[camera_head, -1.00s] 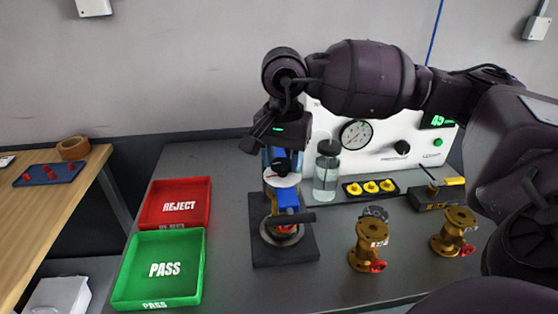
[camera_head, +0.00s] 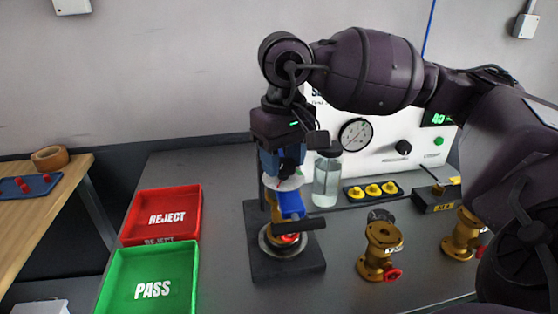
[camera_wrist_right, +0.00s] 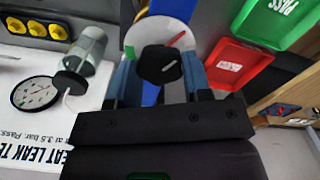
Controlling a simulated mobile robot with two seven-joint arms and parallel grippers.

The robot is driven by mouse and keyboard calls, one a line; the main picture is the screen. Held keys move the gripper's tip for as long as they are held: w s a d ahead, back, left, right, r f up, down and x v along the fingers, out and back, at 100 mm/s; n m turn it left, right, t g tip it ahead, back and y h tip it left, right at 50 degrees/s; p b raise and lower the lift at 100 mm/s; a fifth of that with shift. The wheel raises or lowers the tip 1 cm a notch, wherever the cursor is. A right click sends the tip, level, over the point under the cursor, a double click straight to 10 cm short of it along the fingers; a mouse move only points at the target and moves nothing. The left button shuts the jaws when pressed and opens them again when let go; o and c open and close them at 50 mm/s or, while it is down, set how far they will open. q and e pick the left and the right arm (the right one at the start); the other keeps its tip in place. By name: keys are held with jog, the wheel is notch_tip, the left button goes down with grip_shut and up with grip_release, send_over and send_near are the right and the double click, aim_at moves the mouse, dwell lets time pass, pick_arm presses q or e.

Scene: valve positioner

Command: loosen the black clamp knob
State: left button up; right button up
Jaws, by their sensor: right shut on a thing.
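The black clamp knob (camera_wrist_right: 160,65) is a lobed knob with a white mark on its top. It sits above a white disc (camera_wrist_right: 178,35) with a red pointer, which also shows in the head view (camera_head: 287,183). My right gripper (camera_head: 284,172) points down over the fixture from above. In the right wrist view its blue fingers (camera_wrist_right: 161,76) are on both sides of the knob, shut on it. Below are the blue body (camera_head: 291,205) and a black bar (camera_head: 299,224) on a dark base plate (camera_head: 262,268). My left gripper is not in view.
A clear bottle (camera_head: 326,182) stands close to the right of the fixture, before the white gauge panel (camera_head: 375,155). Brass valves (camera_head: 380,250) stand farther right. A red REJECT tray (camera_head: 163,214) and a green PASS tray (camera_head: 150,285) lie left.

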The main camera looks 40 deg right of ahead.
aim_at(283, 163)
jog(key=shift+n, duration=0.9)
jog(key=shift+b, duration=0.3)
jog(key=shift+r, duration=0.1)
jog(key=o, duration=0.9)
jog(key=shift+o, duration=0.2)
notch_tip(283, 163, up, 11)
jog(key=p, duration=0.1)
jog(key=shift+p, duration=0.3)
